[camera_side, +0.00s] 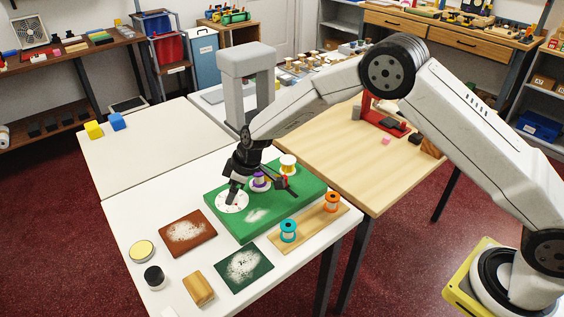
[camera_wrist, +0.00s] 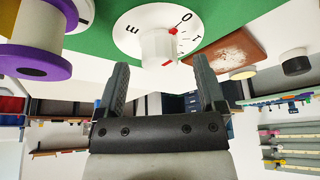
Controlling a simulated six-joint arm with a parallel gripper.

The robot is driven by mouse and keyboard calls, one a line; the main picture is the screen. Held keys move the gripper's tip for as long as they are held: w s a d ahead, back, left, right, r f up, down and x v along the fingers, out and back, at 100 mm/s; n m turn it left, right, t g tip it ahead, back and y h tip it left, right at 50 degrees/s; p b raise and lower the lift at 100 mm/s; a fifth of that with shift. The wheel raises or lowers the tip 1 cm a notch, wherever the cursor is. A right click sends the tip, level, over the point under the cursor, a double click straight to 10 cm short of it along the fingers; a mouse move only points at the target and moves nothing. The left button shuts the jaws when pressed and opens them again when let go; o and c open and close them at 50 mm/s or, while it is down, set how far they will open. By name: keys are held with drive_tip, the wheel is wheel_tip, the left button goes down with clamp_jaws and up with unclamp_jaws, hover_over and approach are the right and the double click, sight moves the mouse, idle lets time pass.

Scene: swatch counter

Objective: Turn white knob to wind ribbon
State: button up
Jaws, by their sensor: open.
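The white knob (camera_wrist: 157,46) stands on a white round dial (camera_wrist: 128,35) with black marks and a red pointer mark beside the knob. The dial (camera_side: 226,206) lies on the green board (camera_side: 252,226) in the side view. My gripper (camera_side: 234,194) is over the dial there and hides the knob. In the wrist view my gripper (camera_wrist: 162,66) is open, with the knob's end in the gap between its fingertips and no clear contact. A purple-flanged spool (camera_wrist: 30,50) is at the left; it also shows in the side view (camera_side: 260,181). A yellow-and-white spool (camera_side: 288,164) stands behind it.
A wooden strip (camera_side: 310,219) with a teal spool (camera_side: 288,231) and an orange spool (camera_side: 332,202) lies at the green board's right. A brown mat (camera_side: 188,233), a dark green mat (camera_side: 243,268), a wooden block (camera_side: 198,289) and two round tins lie in front.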

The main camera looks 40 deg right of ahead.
drive_tip(key=shift+x, duration=0.8)
drive_tip(key=shift+c, duration=0.3)
clamp_jaws()
